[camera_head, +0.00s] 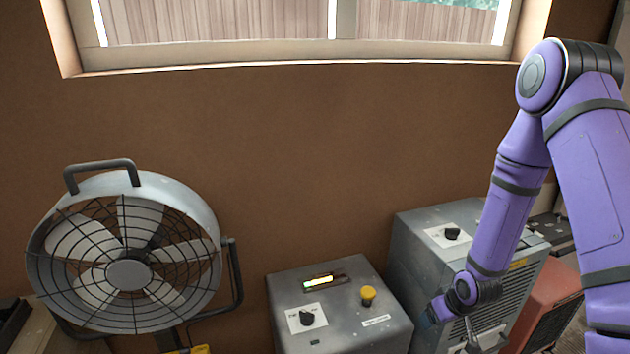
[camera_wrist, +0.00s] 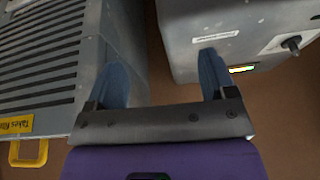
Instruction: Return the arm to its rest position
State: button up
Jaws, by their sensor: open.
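My purple arm (camera_head: 590,160) comes in from the right and bends at a raised elbow. Its lower part hangs down in front of the taller grey vented box. My gripper shows in the wrist view (camera_wrist: 163,88), with two blue fingers spread wide apart and nothing between them.
A smaller grey box (camera_head: 345,325) has a dark knob (camera_head: 307,317), a yellow button (camera_head: 368,294) and a lit display. The taller vented box (camera_head: 415,240) is beside it. A caged fan (camera_head: 128,273) stands left. An orange unit (camera_head: 541,297) is right. The wall above the boxes is clear below the window.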

notch_tip(320, 180, up, 27)
jog(key=s+d+m+t+h, duration=0.1)
jog(key=s+m+h, duration=0.1)
jog(key=s+a+r+m, duration=0.1)
jog(key=s+a+r, duration=0.1)
jog(key=s+r, duration=1.6)
jog(key=s, duration=0.3)
jog(key=shift+s+a+r+t, duration=0.2)
jog(key=shift+s+r+t, duration=0.05)
jog(key=shift+t, duration=0.05)
